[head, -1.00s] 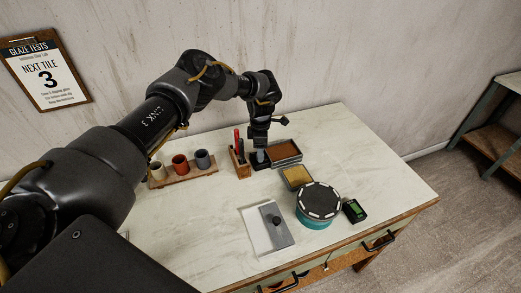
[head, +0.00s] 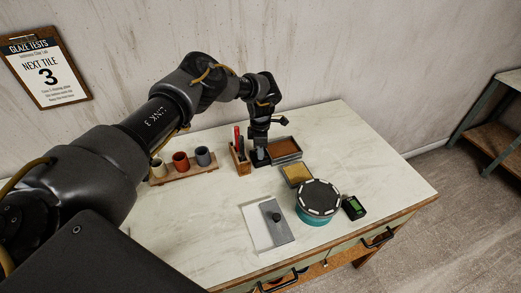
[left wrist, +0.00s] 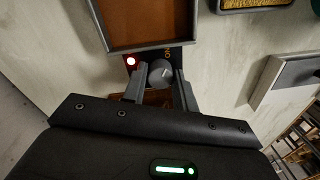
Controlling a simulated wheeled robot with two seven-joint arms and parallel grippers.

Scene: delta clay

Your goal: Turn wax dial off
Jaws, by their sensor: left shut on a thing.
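The wax dial (left wrist: 160,73) is a round grey knob with a pale line on its face, in the left wrist view. It sits on a dark panel at the near edge of the wax pan (left wrist: 150,28), which holds brown wax and also shows in the head view (head: 285,147). A red light (left wrist: 131,61) glows beside the dial. My left gripper (left wrist: 158,80) has a finger on each side of the dial and is shut on it. In the head view my left gripper (head: 260,150) covers most of the dial. My right gripper is not in view.
A wooden holder (head: 240,164) with a red-handled tool stands just left of the gripper. A rack of cups (head: 183,172) is farther left. A yellow sponge tray (head: 297,174), a teal turntable (head: 315,213), a small green-screen device (head: 353,208) and a grey slab (head: 275,222) lie nearer.

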